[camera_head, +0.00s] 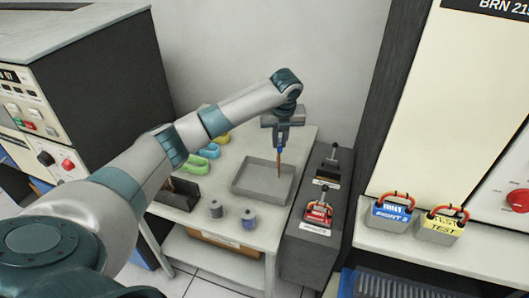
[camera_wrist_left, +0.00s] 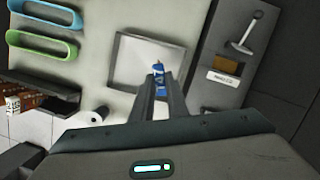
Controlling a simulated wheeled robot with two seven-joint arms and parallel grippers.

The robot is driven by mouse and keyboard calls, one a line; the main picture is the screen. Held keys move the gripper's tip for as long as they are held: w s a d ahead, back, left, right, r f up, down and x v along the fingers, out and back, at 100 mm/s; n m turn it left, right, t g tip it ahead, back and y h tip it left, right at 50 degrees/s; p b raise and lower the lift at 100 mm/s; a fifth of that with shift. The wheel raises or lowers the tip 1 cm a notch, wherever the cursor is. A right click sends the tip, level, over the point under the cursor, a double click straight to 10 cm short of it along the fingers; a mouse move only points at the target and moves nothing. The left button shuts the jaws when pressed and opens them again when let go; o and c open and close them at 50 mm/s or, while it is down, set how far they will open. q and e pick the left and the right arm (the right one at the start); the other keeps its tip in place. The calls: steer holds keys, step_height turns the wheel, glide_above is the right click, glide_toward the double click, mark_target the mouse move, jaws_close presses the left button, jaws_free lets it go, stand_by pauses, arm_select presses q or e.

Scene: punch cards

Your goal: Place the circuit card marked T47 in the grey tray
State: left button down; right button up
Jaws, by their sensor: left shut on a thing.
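My left gripper (camera_head: 281,150) points down over the right side of the grey tray. It is shut on a thin orange-brown piece (camera_head: 281,164), seen nearly edge-on, which looks like a circuit card. Its marking cannot be read. The lower end of the card overlaps the tray in the head view; whether it touches the tray is unclear. The grey tray (camera_head: 255,183) is shallow and looks empty. In the left wrist view the fingertips (camera_wrist_left: 160,85) lie in front of the tray (camera_wrist_left: 130,60), and the fingers mostly hide the card. My right gripper is not in view.
A dark card rack (camera_head: 178,196) stands left of the tray. Green (camera_head: 196,166) and blue (camera_head: 210,151) loops lie behind it. Two spools (camera_head: 216,209) stand in front. A dark box with a red-tagged switch (camera_head: 318,212) is at the right. Padlocks (camera_head: 391,210) sit on a ledge.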

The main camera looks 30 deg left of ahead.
arm_select(q)
steer(key=a+f, duration=0.1)
steer(key=s+a+f+p, duration=0.1)
steer(key=a, duration=0.1)
steer(key=s+a+f, duration=0.1)
steer(key=shift+a, duration=0.25)
step_height(320, 180, down, 4)
steer(key=shift+p, duration=1.1)
steer(key=c, duration=1.7)
jaws_free()
steer(key=shift+f, duration=0.1)
steer(key=shift+c, duration=0.2)
